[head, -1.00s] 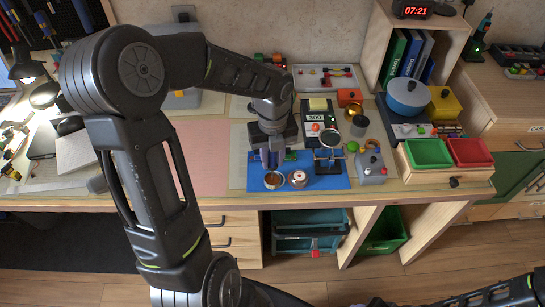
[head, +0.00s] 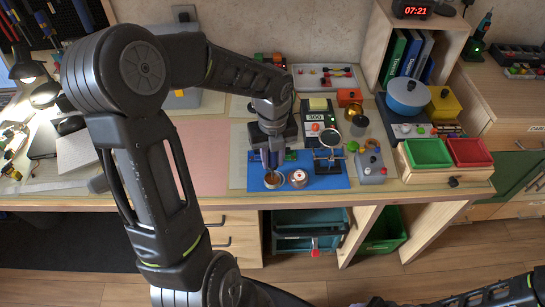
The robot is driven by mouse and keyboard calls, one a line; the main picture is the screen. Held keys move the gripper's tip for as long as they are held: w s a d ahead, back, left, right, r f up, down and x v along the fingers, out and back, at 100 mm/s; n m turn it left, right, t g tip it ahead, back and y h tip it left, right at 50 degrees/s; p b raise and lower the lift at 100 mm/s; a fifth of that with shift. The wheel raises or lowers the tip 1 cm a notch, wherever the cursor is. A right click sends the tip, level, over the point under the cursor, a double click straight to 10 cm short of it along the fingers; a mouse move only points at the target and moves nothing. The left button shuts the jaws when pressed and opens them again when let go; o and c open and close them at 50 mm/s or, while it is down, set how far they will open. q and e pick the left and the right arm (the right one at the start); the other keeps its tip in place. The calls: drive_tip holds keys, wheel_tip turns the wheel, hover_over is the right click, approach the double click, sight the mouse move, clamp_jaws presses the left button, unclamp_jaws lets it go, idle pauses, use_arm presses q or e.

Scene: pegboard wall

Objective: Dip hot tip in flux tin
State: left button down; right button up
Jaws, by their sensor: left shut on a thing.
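An open round tin with brown contents (head: 273,180), which looks like the flux tin, stands on the blue mat (head: 332,182) near the front edge of the bench. My left gripper (head: 270,160) points down just above and behind the tin. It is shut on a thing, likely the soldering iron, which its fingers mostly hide. The hot tip is too small to make out, and I cannot tell whether it touches the flux. The soldering station (head: 319,118) showing 300 stands behind the mat. My right gripper is not in view.
A solder spool (head: 298,178) stands just right of the tin. The pink mat (head: 204,155) on the left is clear.

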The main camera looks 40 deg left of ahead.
use_arm(q)
wheel_tip(320, 180, up, 5)
drive_tip(key=p, duration=0.4)
drive_tip(key=shift+p, duration=0.4)
